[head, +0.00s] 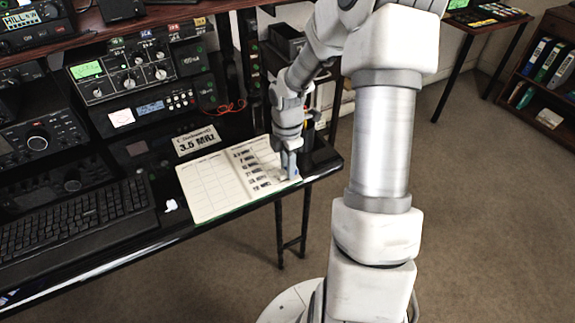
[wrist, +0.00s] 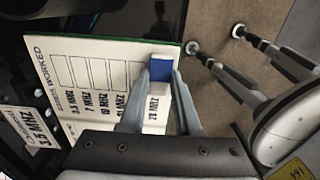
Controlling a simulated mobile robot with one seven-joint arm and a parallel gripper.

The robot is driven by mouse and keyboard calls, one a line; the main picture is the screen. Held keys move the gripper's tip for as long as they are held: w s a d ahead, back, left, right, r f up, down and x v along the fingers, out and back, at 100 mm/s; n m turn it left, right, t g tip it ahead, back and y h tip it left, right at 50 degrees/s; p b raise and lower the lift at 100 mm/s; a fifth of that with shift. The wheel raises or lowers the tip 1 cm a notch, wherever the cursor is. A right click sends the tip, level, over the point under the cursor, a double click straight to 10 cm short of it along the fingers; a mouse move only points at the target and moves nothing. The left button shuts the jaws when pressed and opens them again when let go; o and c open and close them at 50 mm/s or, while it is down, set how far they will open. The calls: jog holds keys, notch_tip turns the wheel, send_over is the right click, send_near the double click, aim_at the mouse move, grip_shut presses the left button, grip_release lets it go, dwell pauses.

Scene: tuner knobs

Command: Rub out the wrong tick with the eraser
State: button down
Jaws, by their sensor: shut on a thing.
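My gripper (head: 288,163) is low over the right side of an open logbook (head: 206,187) on the desk. In the wrist view my gripper (wrist: 161,78) is shut on an eraser (wrist: 160,69) with a blue sleeve and a white end. The logbook page (wrist: 88,52) reads "bands worked" and has a row of boxes with MHz labels. The eraser is over or on the box by the 28 MHz label; I cannot tell if it touches the paper. No tick can be made out; the eraser and fingers hide part of the page.
A 3.5 MHz card (head: 197,141) stands behind the logbook. A keyboard (head: 75,222) and radios (head: 130,75) fill the left and back of the desk (head: 150,245). The desk's right edge is close to my gripper. A small white object (head: 171,206) lies left of the logbook.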

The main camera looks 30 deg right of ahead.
jog(key=shift+f, duration=0.5)
dwell(0.7)
jog(key=shift+a, duration=0.15)
